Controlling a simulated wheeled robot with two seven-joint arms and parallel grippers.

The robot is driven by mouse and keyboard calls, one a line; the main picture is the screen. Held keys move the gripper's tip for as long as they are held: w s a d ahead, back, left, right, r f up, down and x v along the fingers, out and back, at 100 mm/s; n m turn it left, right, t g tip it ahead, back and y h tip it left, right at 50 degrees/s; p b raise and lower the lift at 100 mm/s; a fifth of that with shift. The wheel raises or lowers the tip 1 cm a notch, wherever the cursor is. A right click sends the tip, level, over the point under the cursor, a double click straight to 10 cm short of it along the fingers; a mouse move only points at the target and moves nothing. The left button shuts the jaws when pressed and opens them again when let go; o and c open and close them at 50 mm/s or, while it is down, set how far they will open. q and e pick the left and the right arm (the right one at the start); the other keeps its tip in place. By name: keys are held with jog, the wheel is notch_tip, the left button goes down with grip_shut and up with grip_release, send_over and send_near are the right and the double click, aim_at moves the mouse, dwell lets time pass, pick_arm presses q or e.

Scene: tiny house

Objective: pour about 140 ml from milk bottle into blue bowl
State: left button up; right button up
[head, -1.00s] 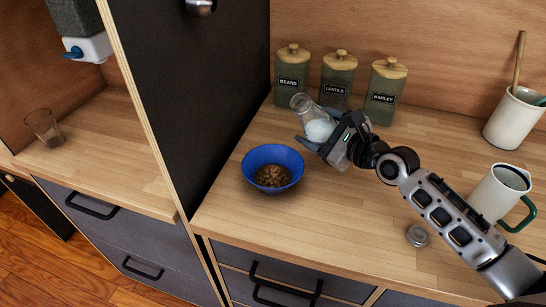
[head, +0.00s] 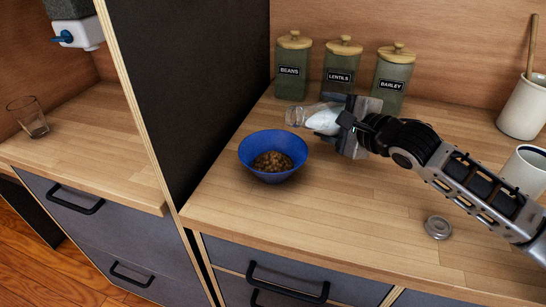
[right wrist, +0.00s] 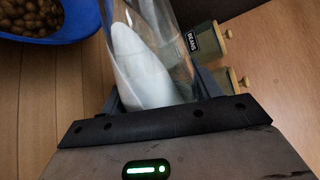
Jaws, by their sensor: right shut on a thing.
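The blue bowl (head: 258,146) stands on the wooden counter and holds brown pellets; its edge also shows at the upper left of the right wrist view (right wrist: 62,35). My right gripper (head: 345,125) is shut on the clear milk bottle (head: 297,115), to the upper right of the bowl. The bottle is tilted close to horizontal, its mouth pointing left. White milk (right wrist: 137,70) lies along the bottle's side toward the neck. I see no stream leaving the mouth. My left gripper is in neither view.
Three green canisters, beans (head: 292,68), lentils (head: 340,72) and barley (head: 391,78), stand behind the bottle. A metal lid (head: 438,227) lies on the counter. A white mug (head: 525,172) and utensil crock (head: 524,108) stand at right. A dark panel (head: 195,90) rises left of the bowl.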

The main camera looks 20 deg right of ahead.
jog(key=shift+a+r+n+p, duration=0.2)
jog(key=shift+r+n+p, duration=0.15)
jog(key=shift+p, duration=0.3)
jog(key=shift+a, duration=0.1)
jog(key=shift+a+n+p, duration=0.15)
jog(key=shift+n+p, duration=0.1)
jog(key=shift+p, duration=0.05)
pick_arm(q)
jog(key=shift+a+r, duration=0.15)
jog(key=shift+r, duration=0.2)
pick_arm(e)
jog(key=shift+s+a, duration=0.1)
pick_arm(q)
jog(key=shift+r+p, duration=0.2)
jog(key=shift+p, duration=0.1)
pick_arm(e)
jog(key=shift+a+h, duration=0.1)
jog(key=shift+h, duration=0.2)
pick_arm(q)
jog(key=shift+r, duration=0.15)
pick_arm(e)
jog(key=shift+r+n, duration=0.15)
jog(key=shift+n, duration=0.15)
pick_arm(q)
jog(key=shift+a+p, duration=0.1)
jog(key=shift+p, duration=0.45)
pick_arm(e)
jog(key=shift+r, duration=0.2)
